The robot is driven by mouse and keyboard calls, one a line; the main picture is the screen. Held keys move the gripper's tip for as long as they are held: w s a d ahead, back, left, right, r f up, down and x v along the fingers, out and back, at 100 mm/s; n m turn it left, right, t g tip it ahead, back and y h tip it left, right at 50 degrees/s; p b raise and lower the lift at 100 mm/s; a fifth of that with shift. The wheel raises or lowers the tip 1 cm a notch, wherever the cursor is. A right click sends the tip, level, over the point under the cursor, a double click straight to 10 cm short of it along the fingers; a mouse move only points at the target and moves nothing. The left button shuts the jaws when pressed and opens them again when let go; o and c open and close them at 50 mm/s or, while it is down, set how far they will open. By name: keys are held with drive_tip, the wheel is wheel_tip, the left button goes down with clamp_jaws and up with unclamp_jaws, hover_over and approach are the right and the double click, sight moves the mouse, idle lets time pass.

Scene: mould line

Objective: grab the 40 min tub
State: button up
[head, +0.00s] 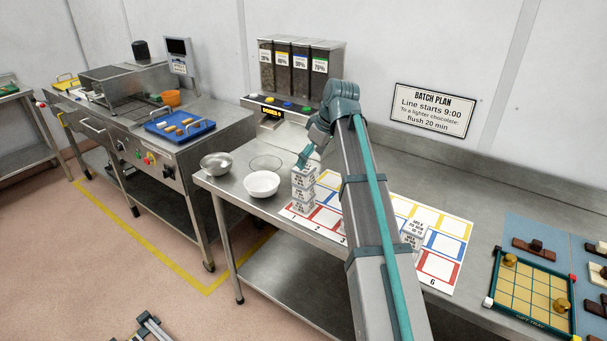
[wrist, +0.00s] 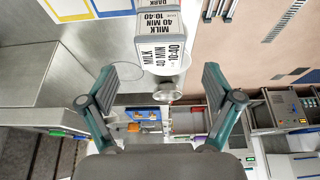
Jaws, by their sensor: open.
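A white tub (wrist: 160,55) lettered MILK, 40 MIN, 10:40 shows in the wrist view, just beyond and between my open fingers. In the head view a stack of white tubs (head: 303,192) stands at the left end of the numbered mat (head: 325,222). Its lettering is too small to read there. My gripper (head: 305,160) is above or right by the stack's top; the head view does not show whether it touches. In the wrist view my gripper (wrist: 168,82) is open and empty. A tub lettered DARK (wrist: 160,5) is partly cut off behind the milk tub.
A white bowl (head: 262,184) and a metal bowl (head: 216,164) stand left of the stack. Other white tubs (head: 413,232) stand on the mat, partly behind my arm. A dispenser (head: 300,68) stands at the back. A gridded tray (head: 530,290) is at the right.

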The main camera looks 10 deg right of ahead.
sight(305, 169)
drive_tip(key=shift+p+x, duration=0.9)
drive_tip(key=shift+x, duration=2.4)
drive_tip(key=shift+s+d, duration=0.1)
drive_tip(key=c, duration=1.3)
drive_tip(key=shift+r, duration=0.75)
drive_tip(key=s+r, duration=0.4)
drive_tip(key=r, duration=0.2)
drive_tip(key=s+r+p, duration=0.1)
drive_tip(key=s+r, duration=0.4)
drive_tip(key=r, duration=0.1)
drive_tip(key=s+r, duration=0.5)
drive_tip(key=r, duration=0.1)
drive_tip(key=shift+d+r+p, duration=0.25)
drive_tip(key=shift+d+p, duration=0.1)
